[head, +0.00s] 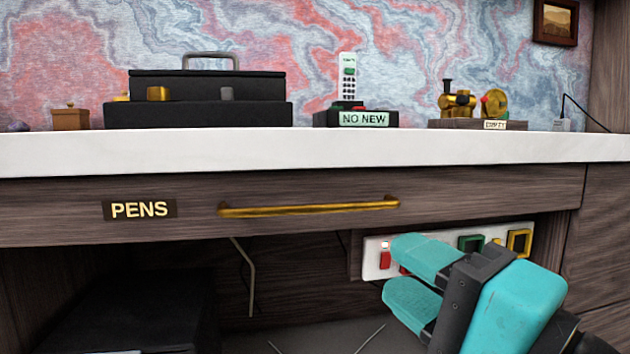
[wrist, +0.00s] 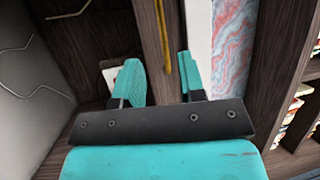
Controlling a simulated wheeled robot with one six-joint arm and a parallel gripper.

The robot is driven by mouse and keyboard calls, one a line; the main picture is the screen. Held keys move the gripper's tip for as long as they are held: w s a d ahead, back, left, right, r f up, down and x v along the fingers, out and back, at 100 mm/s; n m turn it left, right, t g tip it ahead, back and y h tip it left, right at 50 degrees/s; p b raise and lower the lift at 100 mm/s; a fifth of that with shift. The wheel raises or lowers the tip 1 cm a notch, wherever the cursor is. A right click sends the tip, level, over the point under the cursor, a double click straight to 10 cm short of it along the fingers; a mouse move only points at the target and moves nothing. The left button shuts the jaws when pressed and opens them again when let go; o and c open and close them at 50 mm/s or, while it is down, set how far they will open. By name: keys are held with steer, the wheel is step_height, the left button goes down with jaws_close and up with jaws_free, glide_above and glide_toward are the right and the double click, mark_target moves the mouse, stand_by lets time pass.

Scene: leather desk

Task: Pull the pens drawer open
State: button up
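The pens drawer (head: 470,195) is a dark wood front below the white desk top, and it looks shut. A label reading PENS (head: 140,209) is on its left part. A long brass bar handle (head: 310,209) runs across its middle; the handle also shows in the wrist view (wrist: 161,38). My turquoise gripper (head: 400,277) is open and empty, below and to the right of the handle in the head view. In the wrist view its fingers (wrist: 157,80) are spread apart, with the handle ahead between them, closer to the right finger.
A white panel (head: 371,262) with a red switch and coloured frames is under the desk behind my gripper. A black box (head: 140,315) stands in the open space below left. On the white desk top (head: 300,150) are a black case (head: 200,115), a phone base (head: 325,118) and a brass device (head: 460,103).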

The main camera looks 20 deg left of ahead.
mark_target(318, 211)
steer(key=p+x, duration=0.7)
steer(key=x, duration=0.1)
steer(key=p+x, duration=0.4)
steer(key=shift+a+r+p, duration=0.25)
steer(key=shift+r+p, duration=0.1)
steer(key=shift+w+a+f+p, duration=0.1)
steer(key=shift+w+a+p, duration=0.55)
steer(key=shift+a+p, duration=0.2)
jaws_close()
